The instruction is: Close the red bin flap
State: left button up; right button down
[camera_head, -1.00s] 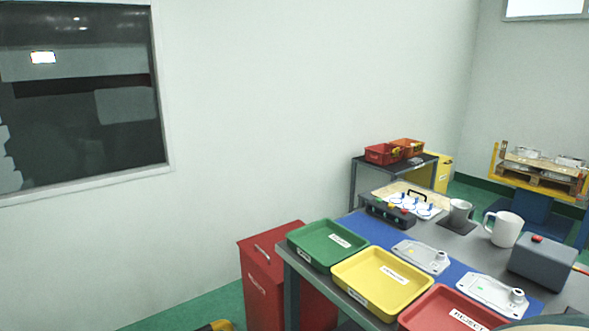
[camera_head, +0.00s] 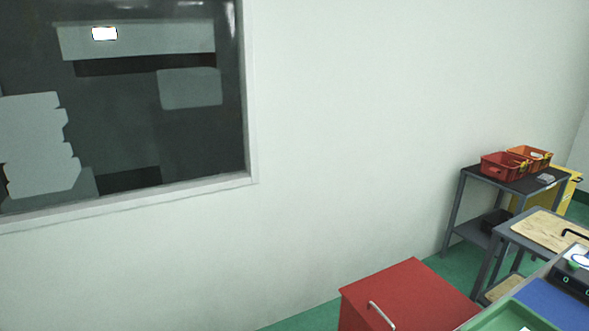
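The red bin (camera_head: 413,290) stands on the green floor at the bottom, right of centre, by the wall. Its top is a flat red surface, and a pale metal bar handle (camera_head: 381,314) sits at its front left edge. The lower part of the bin is cut off by the frame, so I cannot tell for sure whether the flap is open. Neither of my grippers shows in the head view.
A workbench with a green tray (camera_head: 513,319) and blue mat (camera_head: 552,303) is close to the bin's right. A grey shelf (camera_head: 515,183) with red and orange boxes stands behind. A wide window (camera_head: 125,100) fills the left wall. Green floor shows left of the bin.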

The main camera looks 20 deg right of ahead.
aim_at(407, 296)
jog(key=i+z, duration=0.45)
jog(key=i+j+z, duration=0.3)
jog(key=i+z, duration=0.2)
